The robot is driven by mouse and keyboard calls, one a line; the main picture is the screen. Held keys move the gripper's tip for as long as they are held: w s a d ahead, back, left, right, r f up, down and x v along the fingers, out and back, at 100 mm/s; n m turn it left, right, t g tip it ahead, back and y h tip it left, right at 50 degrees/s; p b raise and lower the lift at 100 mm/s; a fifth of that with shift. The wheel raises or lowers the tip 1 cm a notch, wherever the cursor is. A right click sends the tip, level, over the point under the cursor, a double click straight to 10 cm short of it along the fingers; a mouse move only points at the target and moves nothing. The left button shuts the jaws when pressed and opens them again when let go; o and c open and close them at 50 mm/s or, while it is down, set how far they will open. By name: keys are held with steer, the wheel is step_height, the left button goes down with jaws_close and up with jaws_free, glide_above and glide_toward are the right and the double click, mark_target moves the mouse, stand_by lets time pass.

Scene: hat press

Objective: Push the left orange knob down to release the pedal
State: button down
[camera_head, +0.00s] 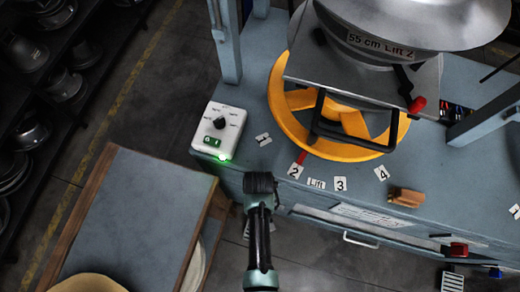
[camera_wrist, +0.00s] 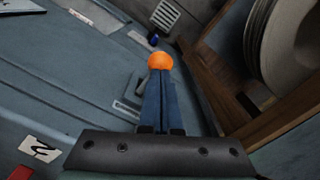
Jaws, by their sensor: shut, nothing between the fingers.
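The orange knob (camera_wrist: 160,61) is a round ball in the upper middle of the wrist view. My gripper (camera_wrist: 158,75) is shut with nothing held, and its two blue fingers lie side by side. Their tips reach the lower edge of the knob in the picture; I cannot tell whether they touch it. A slotted grey pedal (camera_wrist: 164,15) is beyond the knob near the floor, with a small blue piece (camera_wrist: 154,40) beside it. In the head view my arm covers the left front of the press table, and the left knob and my fingers are hidden there.
The blue-grey press table (camera_head: 235,75) carries a control box (camera_head: 219,130) with a lit green light and a yellow wheel (camera_head: 280,100). A wood-edged table (camera_head: 130,215) stands close at the left. Another pedal (camera_head: 453,282) is at the lower right. Dark floor lies between.

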steer(key=shift+f, duration=0.1)
steer(key=shift+f+b, duration=1.95)
steer(key=shift+f, duration=0.35)
steer(key=shift+r, duration=0.2)
step_height(320, 180, up, 8)
steer(key=p, duration=0.8)
